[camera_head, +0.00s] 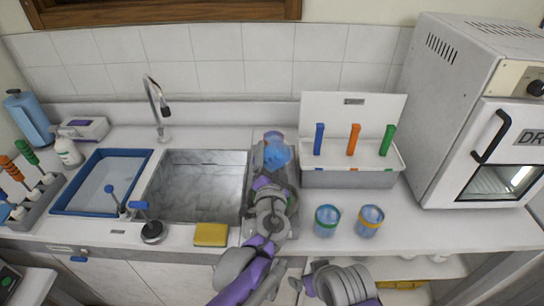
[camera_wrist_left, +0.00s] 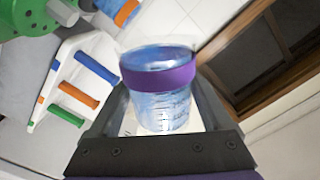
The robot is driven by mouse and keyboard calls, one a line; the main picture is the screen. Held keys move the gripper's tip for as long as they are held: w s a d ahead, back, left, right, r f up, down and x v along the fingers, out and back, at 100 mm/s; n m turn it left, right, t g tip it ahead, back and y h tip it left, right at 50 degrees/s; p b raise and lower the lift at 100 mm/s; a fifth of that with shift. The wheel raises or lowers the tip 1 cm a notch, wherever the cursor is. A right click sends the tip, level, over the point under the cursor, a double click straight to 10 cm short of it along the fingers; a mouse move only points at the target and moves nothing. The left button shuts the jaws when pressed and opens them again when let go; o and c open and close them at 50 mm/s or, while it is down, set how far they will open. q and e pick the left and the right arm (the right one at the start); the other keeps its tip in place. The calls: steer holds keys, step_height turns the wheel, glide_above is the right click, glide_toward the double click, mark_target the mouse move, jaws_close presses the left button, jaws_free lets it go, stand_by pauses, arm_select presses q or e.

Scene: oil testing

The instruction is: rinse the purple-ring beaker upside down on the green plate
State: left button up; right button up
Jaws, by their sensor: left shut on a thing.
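My left gripper (camera_head: 275,165) is shut on the purple-ring beaker (camera_head: 278,155), above the counter between the sink and the white rack. In the left wrist view, the clear, bluish beaker (camera_wrist_left: 165,105) sits between the gripper's two dark fingers (camera_wrist_left: 160,110), its purple band showing. Its exact tilt is hard to tell in the head view. I cannot make out a green plate in the head view. Of my right arm, only part shows at the bottom; its gripper is out of view.
A metal sink (camera_head: 197,190) with a faucet (camera_head: 155,100) lies left of the gripper. A blue-rimmed tray (camera_head: 152,153) is further left. A yellow sponge (camera_head: 210,234) lies in front.

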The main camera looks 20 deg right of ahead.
arm_select(q)
steer(key=shift+n, duration=0.9)
steer(key=n+p, duration=0.1)
steer(key=r+n+p, duration=0.1)
steer(key=shift+s+n, duration=0.1)
steer(key=shift+n, duration=0.2)
steer(key=shift+w+f+n+p, duration=0.15)
steer(key=shift+n+p, duration=0.15)
steer(key=shift+n, duration=0.2)
steer(key=shift+w+f+n+p, duration=0.15)
steer(key=shift+n+p, duration=0.1)
steer(key=shift+n, duration=0.25)
steer(key=shift+w+f+n, duration=0.1)
steer(key=shift+f+n, duration=0.15)
steer(key=shift+n, duration=0.55)
steer(key=f, duration=0.5)
steer(key=shift+s+b, duration=0.3)
steer(key=shift+s, duration=0.1)
steer(key=shift+w+f, duration=0.2)
steer(key=shift+f, duration=0.3)
steer(key=shift+s, duration=0.15)
arm_select(e)
steer(key=r, duration=0.1)
steer(key=w+r, duration=0.2)
steer(key=shift+r, duration=0.4)
